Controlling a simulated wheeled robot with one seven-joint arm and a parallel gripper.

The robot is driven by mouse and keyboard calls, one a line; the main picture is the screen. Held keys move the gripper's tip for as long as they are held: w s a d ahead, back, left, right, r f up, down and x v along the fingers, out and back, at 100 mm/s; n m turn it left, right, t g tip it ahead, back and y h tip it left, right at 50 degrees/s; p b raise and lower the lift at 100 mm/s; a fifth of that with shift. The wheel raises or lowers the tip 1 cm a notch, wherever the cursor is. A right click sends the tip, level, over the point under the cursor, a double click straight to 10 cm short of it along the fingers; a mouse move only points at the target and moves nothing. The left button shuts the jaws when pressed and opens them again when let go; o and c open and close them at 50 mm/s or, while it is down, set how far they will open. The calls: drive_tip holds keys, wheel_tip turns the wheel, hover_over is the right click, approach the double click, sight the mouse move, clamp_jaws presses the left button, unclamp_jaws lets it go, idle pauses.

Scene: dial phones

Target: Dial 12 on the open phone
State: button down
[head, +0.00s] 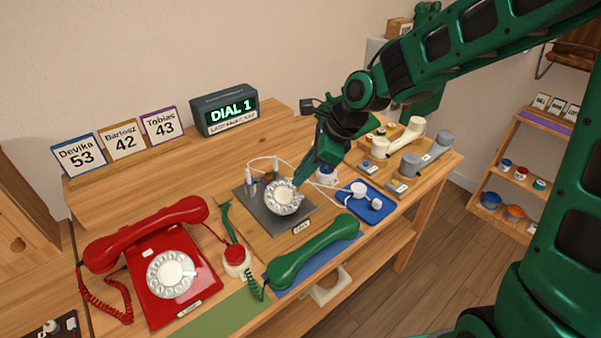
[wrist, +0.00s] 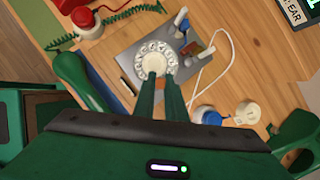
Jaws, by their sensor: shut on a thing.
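The open phone is a dark grey base plate (head: 262,220) with a bare white rotary dial (head: 283,198), loose wires and small parts. My gripper (head: 298,182) reaches down to the dial's upper right side, with its fingers shut on the dial. In the wrist view the fingertips (wrist: 161,78) are at the near edge of the white dial (wrist: 156,60), close together; exactly what part lies between them is hidden. The display box (head: 228,110) at the back reads "DIAL 1" in green, with a smaller line below.
A red phone (head: 160,265) stands at front left. A green handset (head: 312,250) lies right in front of the plate. A red-topped part (head: 236,258) is beside it. A blue tray (head: 368,210) and other phone parts are to the right. Number cards (head: 122,140) stand behind.

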drive_tip(key=shift+w+a+r, duration=0.35)
drive_tip(key=shift+a, duration=0.2)
drive_tip(key=shift+w+a+r, duration=0.35)
drive_tip(key=shift+w+a, duration=0.05)
drive_tip(key=shift+a, duration=0.2)
drive_tip(key=shift+w+a+r, duration=0.35)
drive_tip(key=shift+a, duration=0.2)
drive_tip(key=shift+f, duration=0.15)
drive_tip(key=shift+w+a+f, duration=0.1)
drive_tip(key=shift+w+f, duration=0.05)
drive_tip(key=shift+f, duration=0.25)
drive_tip(key=shift+w+a+f, duration=0.1)
drive_tip(key=shift+w+f, duration=0.1)
drive_tip(key=shift+f, duration=0.25)
drive_tip(key=shift+d+f, duration=0.15)
drive_tip(key=shift+d, duration=0.55)
